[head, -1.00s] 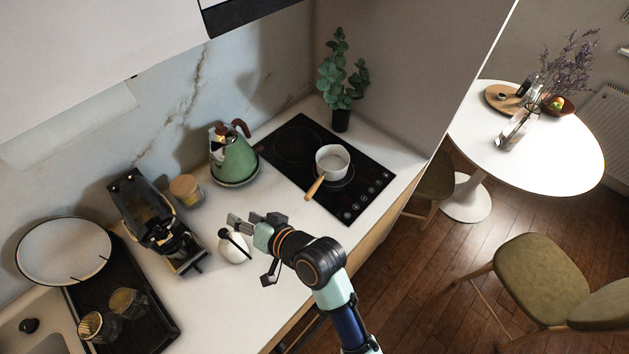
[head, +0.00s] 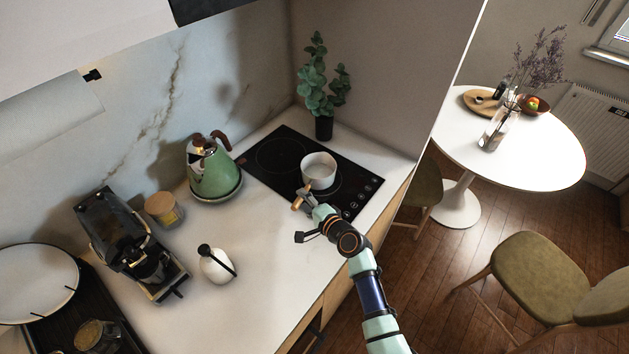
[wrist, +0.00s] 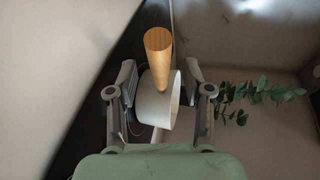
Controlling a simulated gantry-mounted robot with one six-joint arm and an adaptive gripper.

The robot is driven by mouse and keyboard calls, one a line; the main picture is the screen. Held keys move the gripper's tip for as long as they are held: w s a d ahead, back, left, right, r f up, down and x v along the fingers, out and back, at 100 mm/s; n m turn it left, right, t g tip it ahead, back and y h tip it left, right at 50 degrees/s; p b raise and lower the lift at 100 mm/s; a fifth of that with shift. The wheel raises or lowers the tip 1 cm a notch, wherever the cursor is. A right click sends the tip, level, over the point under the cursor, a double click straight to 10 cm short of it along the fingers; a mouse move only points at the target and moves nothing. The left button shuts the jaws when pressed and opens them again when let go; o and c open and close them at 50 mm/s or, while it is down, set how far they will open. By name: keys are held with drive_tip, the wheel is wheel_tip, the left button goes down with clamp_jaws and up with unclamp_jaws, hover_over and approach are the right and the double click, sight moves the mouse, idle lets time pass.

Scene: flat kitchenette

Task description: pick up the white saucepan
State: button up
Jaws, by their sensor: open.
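The white saucepan (head: 319,171) stands on the black hob (head: 268,184) and has a wooden handle. My gripper (head: 304,200) is at the handle side of the pan, and its tip partly hides the handle in the head view. In the wrist view the jaws of my gripper (wrist: 160,100) are spread apart. The wooden handle (wrist: 159,57) and the white pan body (wrist: 158,102) show between the fingers in that view. I cannot tell whether either finger touches the handle.
A green kettle (head: 213,172) stands left of the hob. A plant (head: 322,80) stands behind the hob near the wall. A white round pot (head: 215,267), a jar (head: 163,210) and a coffee machine (head: 130,240) stand further left. The counter between them is clear.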

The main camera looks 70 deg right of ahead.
drive_tip(key=shift+x, duration=1.2)
clamp_jaws()
drive_tip(key=shift+r, duration=0.1)
